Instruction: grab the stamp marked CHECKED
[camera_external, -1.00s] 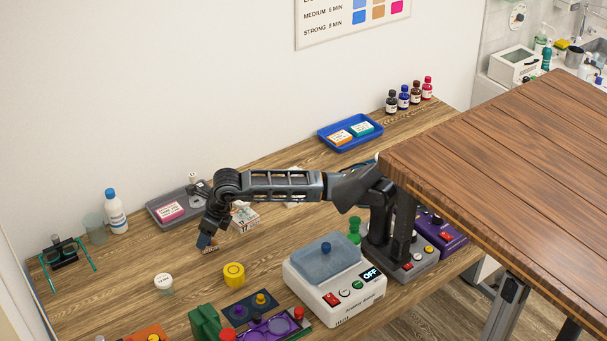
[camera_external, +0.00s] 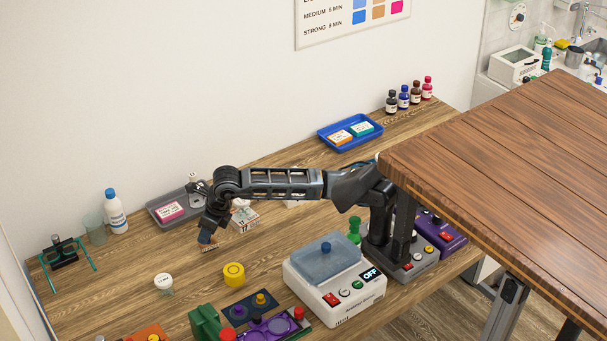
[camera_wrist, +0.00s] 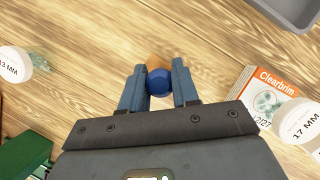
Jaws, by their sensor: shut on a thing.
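My gripper (camera_wrist: 158,88) points down over the wooden table in the wrist view. Its two blue-grey fingers are shut on a stamp-like piece with a round blue knob (camera_wrist: 158,83). A brown-orange part of this piece shows just beyond the knob. No CHECKED marking can be read on it; its face is hidden. In the external view my gripper (camera_external: 206,239) is low over the table, left of the small white box, and the held piece is mostly hidden there.
The Clearbrim box (camera_wrist: 261,95) and a 17 MM lidded jar (camera_wrist: 300,122) lie right of my gripper in the wrist view. A 13 MM jar (camera_wrist: 14,64) is at left. A yellow round piece (camera_external: 234,274) and a white scale-like device (camera_external: 335,290) stand nearer the front.

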